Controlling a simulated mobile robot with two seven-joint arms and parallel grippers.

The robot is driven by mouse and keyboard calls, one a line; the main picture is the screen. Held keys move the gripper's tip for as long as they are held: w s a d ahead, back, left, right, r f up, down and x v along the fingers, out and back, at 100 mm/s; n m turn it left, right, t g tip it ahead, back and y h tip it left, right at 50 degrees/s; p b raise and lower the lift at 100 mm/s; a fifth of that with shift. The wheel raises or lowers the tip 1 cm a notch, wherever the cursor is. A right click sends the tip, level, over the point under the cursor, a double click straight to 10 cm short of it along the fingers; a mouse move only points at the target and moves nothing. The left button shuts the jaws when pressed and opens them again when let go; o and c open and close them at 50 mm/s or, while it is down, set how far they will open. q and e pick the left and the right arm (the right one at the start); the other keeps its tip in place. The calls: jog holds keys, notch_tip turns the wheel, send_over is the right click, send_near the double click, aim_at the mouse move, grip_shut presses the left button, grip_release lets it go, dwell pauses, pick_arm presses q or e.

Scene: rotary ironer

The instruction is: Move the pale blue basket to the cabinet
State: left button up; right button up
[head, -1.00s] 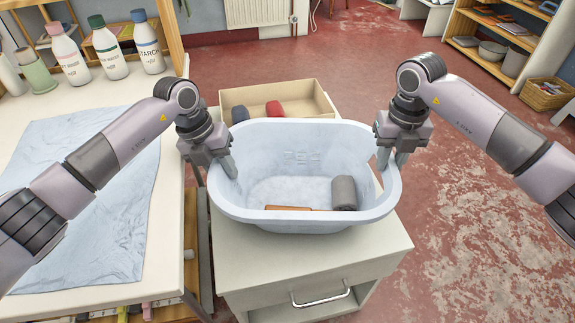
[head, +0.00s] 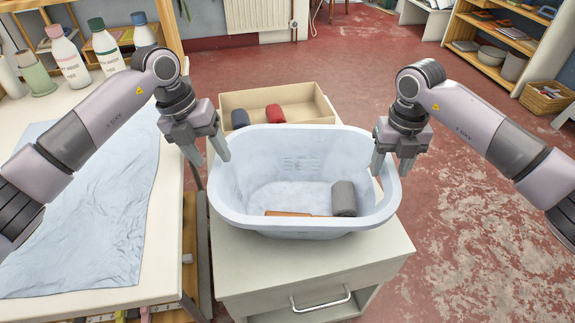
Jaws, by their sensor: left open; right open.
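The pale blue basket (head: 300,228) stands upright on top of a cream cabinet (head: 260,278) with a metal drawer handle. Inside it lie a grey rolled cloth (head: 344,198) and a flat orange-brown item (head: 288,214), partly hidden by the front wall. My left gripper (head: 211,160) is open, with its fingers at the basket's left rim, tilted and slightly above it. My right gripper (head: 390,167) is open at the basket's right rim, fingers pointing down. Whether either gripper touches the rim I cannot tell.
A cardboard box (head: 285,98) with dark and red rolls sits behind the basket. A work table (head: 165,270) with a pale blue cloth (head: 80,215) and several bottles (head: 104,48) is at left. Shelves (head: 492,45) stand at back right.

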jog(key=shift+r, duration=0.2)
pick_arm(q)
jog(key=v, duration=0.5)
jog(key=shift+r, duration=0.15)
pick_arm(e)
notch_tip(320, 180, up, 12)
jog(key=shift+f, duration=0.2)
